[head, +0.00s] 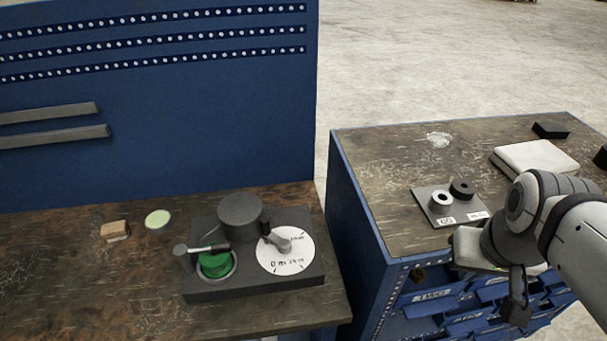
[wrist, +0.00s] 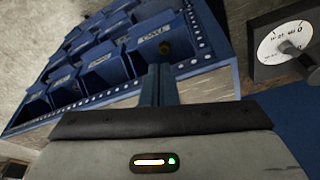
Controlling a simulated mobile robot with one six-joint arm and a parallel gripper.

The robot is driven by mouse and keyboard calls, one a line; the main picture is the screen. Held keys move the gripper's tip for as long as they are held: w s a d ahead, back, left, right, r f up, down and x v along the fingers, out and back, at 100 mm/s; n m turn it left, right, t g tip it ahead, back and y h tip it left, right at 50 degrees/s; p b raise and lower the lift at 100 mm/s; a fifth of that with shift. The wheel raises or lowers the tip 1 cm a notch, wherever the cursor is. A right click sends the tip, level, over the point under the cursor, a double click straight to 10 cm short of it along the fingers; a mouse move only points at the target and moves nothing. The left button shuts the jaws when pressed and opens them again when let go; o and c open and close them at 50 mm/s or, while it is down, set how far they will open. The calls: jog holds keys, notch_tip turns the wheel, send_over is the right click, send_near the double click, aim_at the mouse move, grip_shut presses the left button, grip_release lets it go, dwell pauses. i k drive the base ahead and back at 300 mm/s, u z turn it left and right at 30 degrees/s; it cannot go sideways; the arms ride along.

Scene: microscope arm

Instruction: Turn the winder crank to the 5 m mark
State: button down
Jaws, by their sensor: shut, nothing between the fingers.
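The winder has a dark base (head: 310,284) on the left bench, with a dark drum (head: 240,212) and a green spool (head: 215,264). Its white dial (head: 270,262) carries black marks too small to read surely. The grey crank (head: 283,245) lies over the dial, its handle end towards the upper left. The dial (wrist: 272,44) and crank (wrist: 291,49) also show at the upper right of the wrist view. My gripper (wrist: 158,72) is shut and empty, apart from the crank. In the head view it is right of the winder, in front of the drawer cabinet.
A sanding-block-like piece (head: 115,230) and a pale green disc (head: 158,219) lie left of the winder. The right cabinet bears a grey plate with two rings (head: 436,212) and a white pad (head: 535,158). Blue drawers (wrist: 108,57) stand below it. A gap separates bench and cabinet.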

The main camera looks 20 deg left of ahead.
aim_at(285, 245)
jog(key=u, duration=0.1)
jog(key=k, duration=0.4)
jog(key=z, duration=1.4)
jog(key=k, duration=0.8)
jog(key=u, duration=1.35)
jog(key=i, duration=1)
jog(key=u, duration=0.05)
